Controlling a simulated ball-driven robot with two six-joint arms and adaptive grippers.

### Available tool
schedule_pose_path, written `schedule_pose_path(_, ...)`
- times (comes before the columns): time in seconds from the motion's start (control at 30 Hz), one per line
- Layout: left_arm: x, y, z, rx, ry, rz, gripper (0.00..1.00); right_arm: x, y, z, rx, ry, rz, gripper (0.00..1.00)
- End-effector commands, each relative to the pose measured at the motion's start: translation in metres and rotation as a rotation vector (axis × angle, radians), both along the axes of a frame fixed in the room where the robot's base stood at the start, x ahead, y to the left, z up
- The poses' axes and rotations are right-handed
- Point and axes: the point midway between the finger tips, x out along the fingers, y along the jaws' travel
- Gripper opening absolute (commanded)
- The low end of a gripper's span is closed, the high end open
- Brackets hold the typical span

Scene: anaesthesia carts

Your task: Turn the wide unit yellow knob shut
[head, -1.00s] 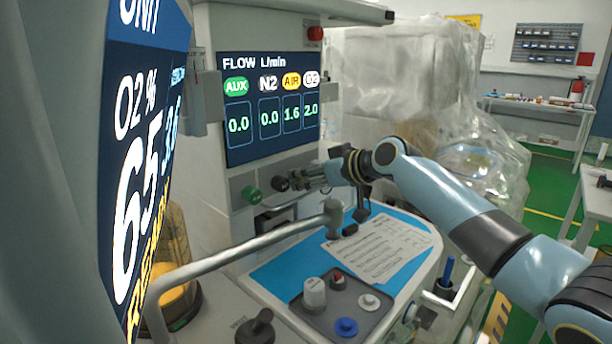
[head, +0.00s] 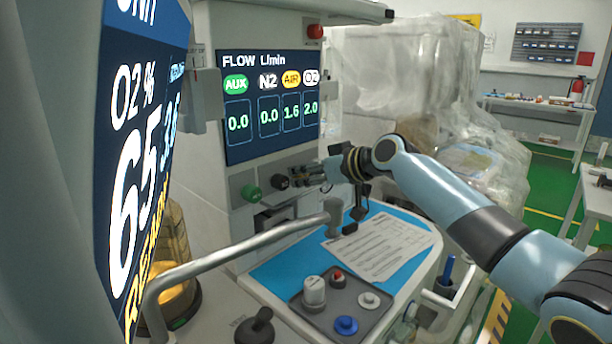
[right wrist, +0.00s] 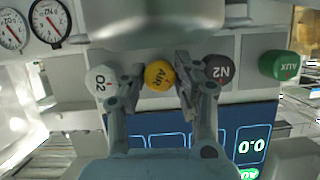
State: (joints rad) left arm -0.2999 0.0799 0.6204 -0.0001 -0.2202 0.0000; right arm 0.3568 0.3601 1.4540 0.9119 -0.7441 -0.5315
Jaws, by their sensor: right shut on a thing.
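The yellow AIR knob (right wrist: 159,75) sits in a row on the panel, between the white O2 knob (right wrist: 101,80) and the dark N2 knob (right wrist: 218,69). My right gripper (right wrist: 160,80) is shut on the yellow knob, one finger on each side. In the head view my right gripper (head: 306,177) is at the panel under the flow screen (head: 270,105) and hides the yellow knob. The screen reads AIR 1.6, O2 2.0, N2 0.0 and AUX 0.0. My left gripper is out of view.
The green AUX knob (head: 251,193) is left of the dark knob. Below, a grey rail (head: 235,250) crosses above the blue work surface (head: 285,270) with papers (head: 380,250). A large screen (head: 140,150) stands close at left. A plastic-draped unit (head: 400,80) stands behind my right arm.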

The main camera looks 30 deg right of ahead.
Motion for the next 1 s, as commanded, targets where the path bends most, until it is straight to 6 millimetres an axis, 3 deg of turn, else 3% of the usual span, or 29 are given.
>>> schedule_pose_path(1.0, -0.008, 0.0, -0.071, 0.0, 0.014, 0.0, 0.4, 0.001, -0.004, -0.006, 0.805, 0.283, -0.002, 0.0)
